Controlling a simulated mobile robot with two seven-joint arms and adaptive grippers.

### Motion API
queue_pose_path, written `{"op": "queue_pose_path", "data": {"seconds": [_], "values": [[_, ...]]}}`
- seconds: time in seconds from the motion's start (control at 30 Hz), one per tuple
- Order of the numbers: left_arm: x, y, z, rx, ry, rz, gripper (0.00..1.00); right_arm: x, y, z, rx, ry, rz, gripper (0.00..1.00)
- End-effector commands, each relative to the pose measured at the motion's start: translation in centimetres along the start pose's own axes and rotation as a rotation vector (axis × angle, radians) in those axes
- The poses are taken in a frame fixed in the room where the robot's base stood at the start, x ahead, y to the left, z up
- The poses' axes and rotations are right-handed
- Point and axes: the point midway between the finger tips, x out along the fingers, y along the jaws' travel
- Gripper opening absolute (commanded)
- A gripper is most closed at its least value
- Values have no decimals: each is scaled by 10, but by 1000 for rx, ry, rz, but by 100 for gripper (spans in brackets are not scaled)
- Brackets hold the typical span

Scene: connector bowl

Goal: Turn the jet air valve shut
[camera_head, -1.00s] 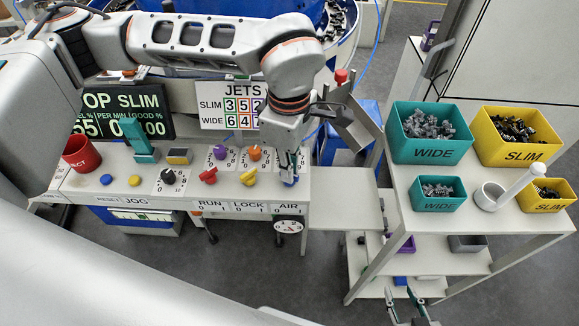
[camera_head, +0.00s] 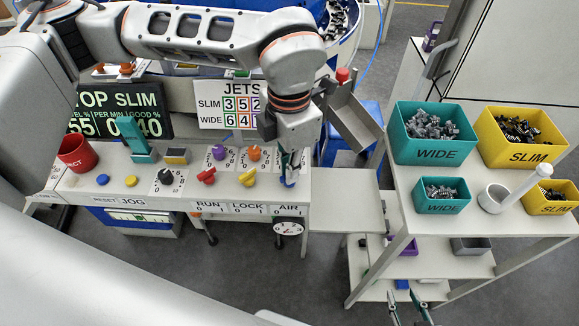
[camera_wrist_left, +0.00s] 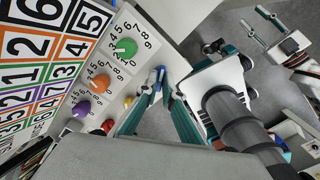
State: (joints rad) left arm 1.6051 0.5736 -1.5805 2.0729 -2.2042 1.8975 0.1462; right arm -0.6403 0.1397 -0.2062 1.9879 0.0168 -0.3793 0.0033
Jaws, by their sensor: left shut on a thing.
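The blue air valve handle (camera_head: 290,182) is at the right end of the white console, above the AIR label (camera_head: 288,208). My left gripper (camera_head: 290,169) reaches down onto it from above and is shut on it. In the left wrist view the blue handle (camera_wrist_left: 158,74) shows between the teal fingertips of the left gripper (camera_wrist_left: 159,82). The fingers hide part of the handle, so I cannot read its exact angle. My right gripper (camera_head: 408,300) is at the bottom edge of the head view, its fingers apart and empty.
Beside the valve are a yellow handle (camera_head: 247,178) and a red handle (camera_head: 207,175). Orange (camera_head: 254,152) and purple (camera_head: 219,152) jet knobs are behind them. A gauge (camera_head: 288,226) hangs below the AIR label. A shelf with teal and yellow bins (camera_head: 432,150) stands to the right.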

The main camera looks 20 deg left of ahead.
Motion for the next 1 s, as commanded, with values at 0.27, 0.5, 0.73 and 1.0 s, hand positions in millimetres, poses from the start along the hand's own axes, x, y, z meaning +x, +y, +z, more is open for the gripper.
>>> {"op": "queue_pose_path", "data": {"seconds": [0.27, 0.5, 0.73, 1.0], "values": [[-2, 1, 1, -168, -4, 1, 0, 0, 1, -2, -2, 4, 2, 33], [-3, 1, 1, -239, -5, 1, 0, 1, 1, -2, -3, 4, 2, 33], [-3, 1, 1, -257, -6, 1, 0, 1, 1, -1, -3, 4, 2, 33], [-3, 1, 2, -257, -7, 2, 0, 1, 1, 0, -3, 2, 2, 33]]}}
